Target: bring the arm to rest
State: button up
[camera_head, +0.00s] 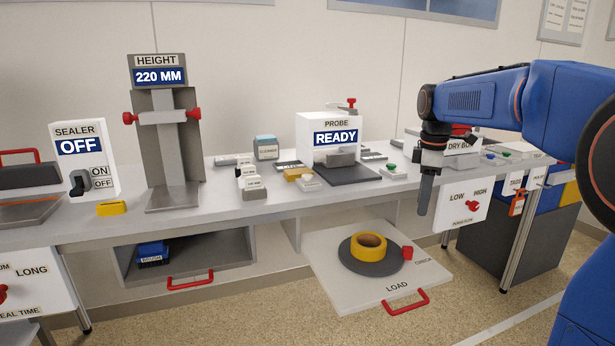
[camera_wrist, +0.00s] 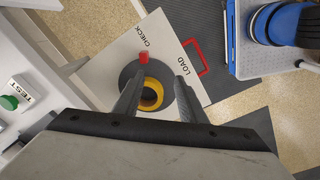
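My gripper (camera_head: 424,197) hangs from my blue arm at the right of the head view, pointing down in front of the bench's right part. In the wrist view my gripper (camera_wrist: 159,84) has its two fingers apart with nothing held between them. Below it, a yellow ring-shaped roll (camera_head: 369,241) lies on a dark round plate (camera_head: 392,263) on the pulled-out white LOAD drawer (camera_head: 340,288). The roll also shows between the fingers in the wrist view (camera_wrist: 156,96), well below them.
The bench (camera_head: 240,203) carries a SEALER box (camera_head: 83,165) reading OFF, a HEIGHT stand (camera_head: 160,130) reading 220 MM and a PROBE box (camera_head: 330,128) reading READY. The drawer's red handle (camera_head: 406,302) juts over open floor.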

jog(key=s+a+f+m+t, duration=0.25)
jog(key=s+m, duration=0.35)
jog(key=s, duration=1.2)
jog(key=s+a+f+m+t, duration=0.1)
jog(key=s+f+m, duration=0.6)
jog(key=s+f, duration=0.5)
jog(key=shift+s, duration=1.9)
jog(key=shift+t, duration=0.25)
